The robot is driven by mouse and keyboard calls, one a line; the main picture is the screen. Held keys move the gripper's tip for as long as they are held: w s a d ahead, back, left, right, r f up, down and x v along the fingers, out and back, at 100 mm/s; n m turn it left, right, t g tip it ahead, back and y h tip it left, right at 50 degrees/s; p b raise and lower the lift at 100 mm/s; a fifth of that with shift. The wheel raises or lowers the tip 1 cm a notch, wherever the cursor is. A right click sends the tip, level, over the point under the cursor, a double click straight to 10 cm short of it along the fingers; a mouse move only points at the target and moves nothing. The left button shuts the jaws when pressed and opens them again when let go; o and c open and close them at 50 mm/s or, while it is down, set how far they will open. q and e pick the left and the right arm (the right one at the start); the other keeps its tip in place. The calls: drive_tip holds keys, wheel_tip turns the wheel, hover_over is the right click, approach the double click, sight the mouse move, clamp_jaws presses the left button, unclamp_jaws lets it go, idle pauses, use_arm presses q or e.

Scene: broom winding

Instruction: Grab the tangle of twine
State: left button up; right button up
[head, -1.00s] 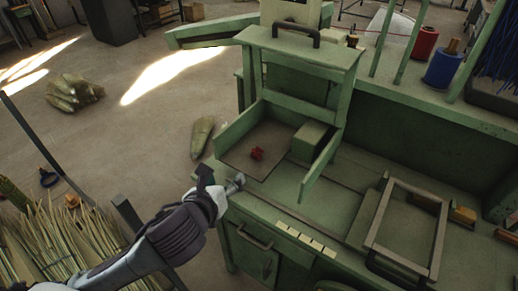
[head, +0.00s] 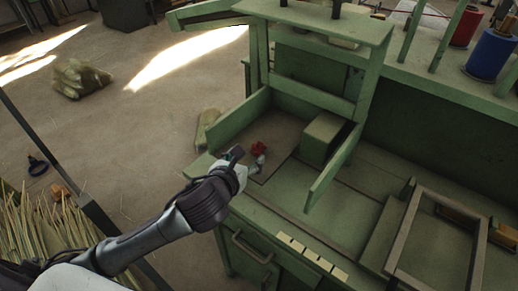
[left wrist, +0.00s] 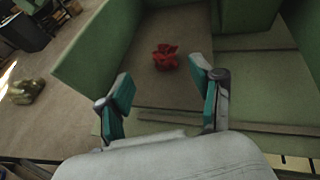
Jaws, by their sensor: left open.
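The tangle of twine (head: 259,148) is a small red bundle lying on the flat bed of the green machine, between its low side walls. It also shows in the left wrist view (left wrist: 165,57), ahead of my fingers and near the middle of the gap between them. My left gripper (head: 248,160) is at the front edge of the bed, close to the twine but apart from it. In the left wrist view its teal-padded fingers (left wrist: 164,95) are spread open with nothing between them. My right gripper is not in view.
Green side walls (head: 335,166) flank the bed, and a green block (head: 322,138) stands right of the twine. A tilted metal frame (head: 440,235) lies on the bench at right. Blue (head: 490,54) and red spools stand at the back. Straw (head: 50,235) is at lower left.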

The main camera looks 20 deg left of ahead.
sight(257, 149)
use_arm(q)
drive_tip(key=x, duration=0.3)
drive_tip(key=shift+w, duration=0.2)
drive_tip(key=x, duration=0.2)
drive_tip(key=p+x, duration=0.1)
drive_tip(key=x, duration=0.2)
drive_tip(key=shift+w+d+f, duration=0.15)
drive_tip(key=shift+w+d, duration=0.1)
drive_tip(key=shift+d, duration=0.1)
drive_tip(key=shift+s, duration=0.1)
drive_tip(key=shift+c, duration=0.3)
drive_tip(key=c, duration=0.8)
